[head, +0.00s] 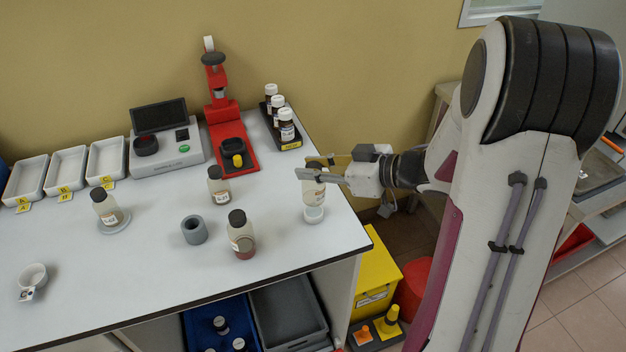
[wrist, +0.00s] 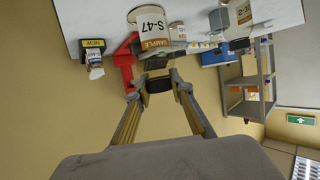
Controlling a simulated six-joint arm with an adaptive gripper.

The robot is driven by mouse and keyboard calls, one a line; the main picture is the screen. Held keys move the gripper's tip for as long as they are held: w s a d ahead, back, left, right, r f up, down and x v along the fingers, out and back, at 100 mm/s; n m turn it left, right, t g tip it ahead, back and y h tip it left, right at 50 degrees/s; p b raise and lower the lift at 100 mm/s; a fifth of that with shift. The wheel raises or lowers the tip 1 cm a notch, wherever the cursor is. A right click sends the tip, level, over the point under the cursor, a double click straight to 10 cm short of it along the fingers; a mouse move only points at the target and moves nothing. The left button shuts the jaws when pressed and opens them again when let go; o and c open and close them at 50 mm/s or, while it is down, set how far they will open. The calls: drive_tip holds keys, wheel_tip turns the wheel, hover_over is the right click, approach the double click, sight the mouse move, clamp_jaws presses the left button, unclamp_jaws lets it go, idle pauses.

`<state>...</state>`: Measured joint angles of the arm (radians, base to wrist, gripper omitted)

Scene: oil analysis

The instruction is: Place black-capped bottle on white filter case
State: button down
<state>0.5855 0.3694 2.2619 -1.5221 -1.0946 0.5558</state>
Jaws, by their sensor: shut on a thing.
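My gripper (head: 316,169) is at the right end of the table, its fingers around the top of a pale labelled bottle (head: 313,188). The fingers mostly hide its cap in the head view. A small white round piece (head: 314,214), seemingly the white filter case, is directly under the bottle. I cannot tell whether they touch. Other black-capped bottles stand at the left (head: 105,208) on a grey disc, at the middle (head: 218,186) and at the front (head: 241,238).
A grey ring (head: 194,230) stands between the bottles. A red press (head: 232,140), a scale (head: 168,156) and a black rack (head: 290,141) of white-capped bottles line the back. White trays (head: 67,172) are at the back left, and a small white cup (head: 33,275) is at the front left.

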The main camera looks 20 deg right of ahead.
idle(0.3)
drive_tip(key=shift+f, duration=1.9)
drive_tip(key=shift+f, duration=0.15)
drive_tip(key=c, duration=1.8)
unclamp_jaws()
drive_tip(key=shift+s+d+r, duration=0.1)
drive_tip(key=shift+r, duration=0.1)
drive_tip(key=shift+v, duration=5.9)
